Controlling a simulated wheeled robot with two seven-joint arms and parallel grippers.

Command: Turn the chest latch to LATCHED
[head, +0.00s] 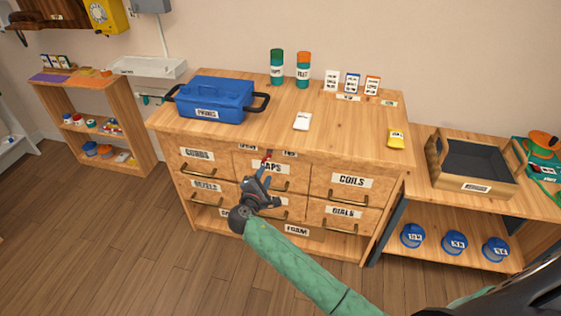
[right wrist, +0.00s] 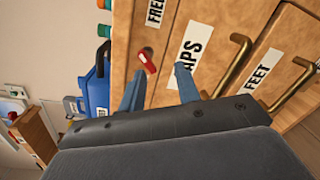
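The small red chest latch (head: 267,157) sits on the top strip of the drawer chest (head: 225,165), between two small labels. It also shows in the right wrist view (right wrist: 147,62), where the label on one side reads FREE (right wrist: 156,10). I cannot tell its exact angle. My right gripper (head: 262,174) is just in front of the latch, by the CAPS drawer. In the right wrist view the fingers (right wrist: 160,78) are apart with nothing between them; the latch is just beyond the left fingertip. Contact cannot be told. My left gripper is not in view.
Brass drawer handles (head: 325,193) stick out close to the right gripper. A lower bench (head: 520,205) with a tray stands at right.

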